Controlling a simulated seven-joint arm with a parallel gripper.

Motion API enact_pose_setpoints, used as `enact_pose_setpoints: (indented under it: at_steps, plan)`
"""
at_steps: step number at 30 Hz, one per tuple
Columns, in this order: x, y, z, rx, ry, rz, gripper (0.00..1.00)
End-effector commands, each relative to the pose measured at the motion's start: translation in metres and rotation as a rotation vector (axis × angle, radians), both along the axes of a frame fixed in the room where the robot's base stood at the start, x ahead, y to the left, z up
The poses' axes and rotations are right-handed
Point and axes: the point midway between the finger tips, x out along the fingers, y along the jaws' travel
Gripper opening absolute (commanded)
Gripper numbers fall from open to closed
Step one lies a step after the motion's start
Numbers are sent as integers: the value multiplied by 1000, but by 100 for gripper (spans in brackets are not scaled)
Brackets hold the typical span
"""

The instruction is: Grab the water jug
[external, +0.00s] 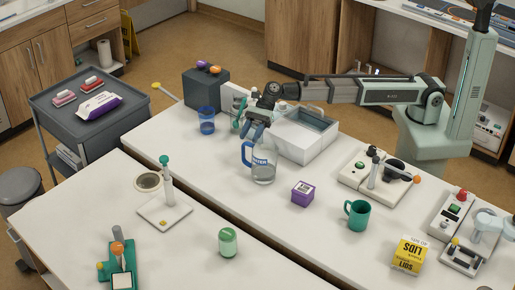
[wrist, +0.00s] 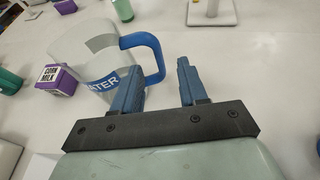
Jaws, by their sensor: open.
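The water jug (external: 264,170) is clear, with a blue handle and a blue WATER label, and stands upright on the white table. In the wrist view the jug (wrist: 92,50) is at upper left, its handle (wrist: 157,58) toward the right. My gripper (external: 255,132) is open, just above the jug at its handle side in the external view. In the wrist view my gripper (wrist: 158,82) shows the handle's outer bar in the gap between its fingers. The left finger covers part of the label. I cannot tell whether either finger touches the jug.
A purple corn milk carton (external: 302,194) and a teal mug (external: 357,214) stand right of the jug. A blue cup (external: 207,120) is to its left. A white open-topped box (external: 304,134) is close behind. A green can (external: 228,242) stands on the front table, across a gap.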

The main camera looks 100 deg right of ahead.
Motion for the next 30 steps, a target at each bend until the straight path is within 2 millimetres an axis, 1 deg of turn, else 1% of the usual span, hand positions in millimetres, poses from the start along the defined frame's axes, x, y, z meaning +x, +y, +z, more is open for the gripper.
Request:
enact_pose_setpoints:
  at_steps: [5,15,18,23,26,30]
  plan:
    - [4,6,-3,0,0,0,43]
    - [23,40,-17,0,0,1,43]
    - [24,44,-19,0,0,0,43]
    - [24,43,-19,0,0,0,43]
    - [23,43,-19,0,0,0,35]
    - [24,43,-19,0,0,0,22]
